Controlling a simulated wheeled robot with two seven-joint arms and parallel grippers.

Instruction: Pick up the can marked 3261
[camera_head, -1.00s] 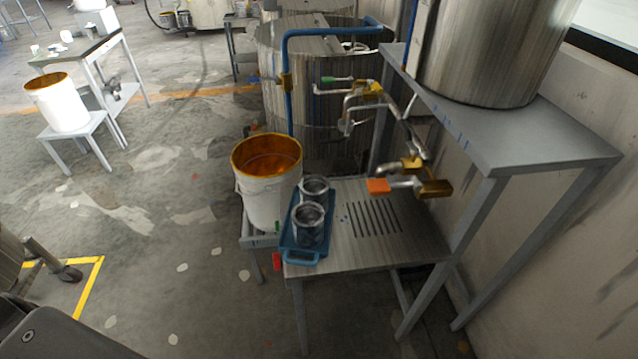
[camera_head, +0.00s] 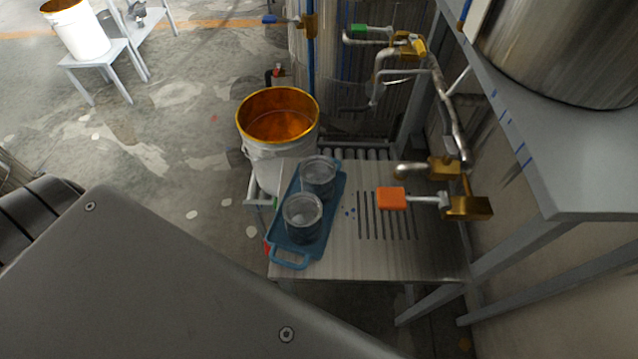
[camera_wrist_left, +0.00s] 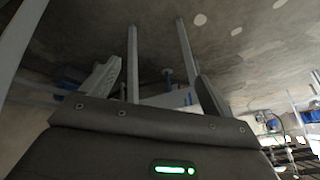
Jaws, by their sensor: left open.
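Two open grey metal cans stand upright in a blue tray on the steel bench (camera_head: 345,260). The near can (camera_head: 303,216) is at the tray's handle end, and the far can (camera_head: 318,176) is just behind it. No number is readable on either, so I cannot tell which is 3261. The blue tray (camera_head: 291,258) lies along the bench's left edge. My left gripper (camera_wrist_left: 158,70) is open and empty in the left wrist view, with table legs and floor beyond it and no can in sight. My left arm covers the lower left of the head view. My right gripper is not in view.
Pipes and a valve with an orange handle (camera_head: 391,198) reach over the bench's right side. A grey raised shelf (camera_head: 575,170) stands at right.

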